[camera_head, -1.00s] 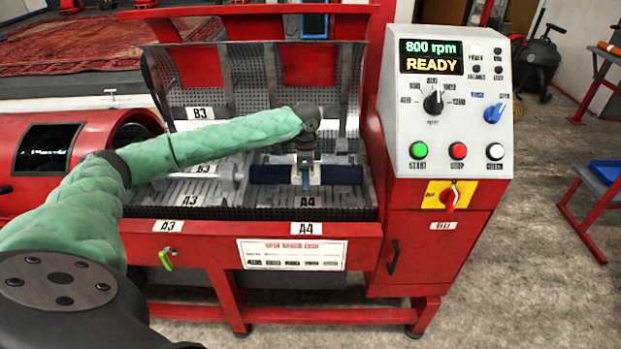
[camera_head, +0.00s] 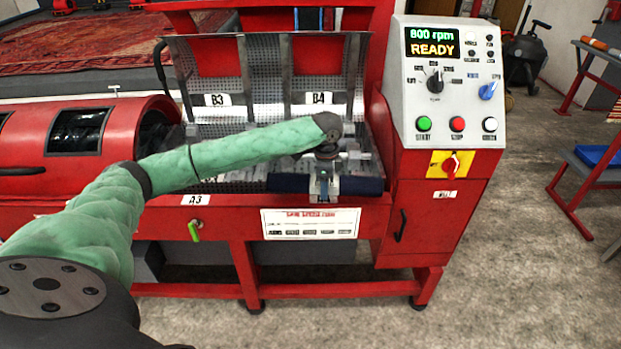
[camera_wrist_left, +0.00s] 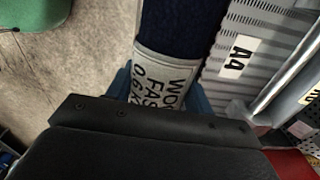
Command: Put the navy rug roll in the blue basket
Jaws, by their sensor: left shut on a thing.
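The navy rug roll (camera_head: 361,187) lies crosswise in my left gripper (camera_head: 322,190), at the front edge of the red machine. The roll covers the spot of the A4 front label. My left gripper is shut around the roll's middle, over a pale paper band. In the left wrist view, the navy roll (camera_wrist_left: 178,28) runs up from the printed band (camera_wrist_left: 160,72), beside the grey A4 slot (camera_wrist_left: 226,66). A blue object (camera_head: 598,156) on a red-framed stand shows at the right edge; I cannot tell whether it is the blue basket. My right gripper is out of view.
The machine's control panel (camera_head: 450,80) stands right of the roll and reads 800 rpm READY. A raised perforated lid (camera_head: 235,80) is behind the roll. Open concrete floor (camera_head: 500,270) lies between the machine and the stand (camera_head: 572,205).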

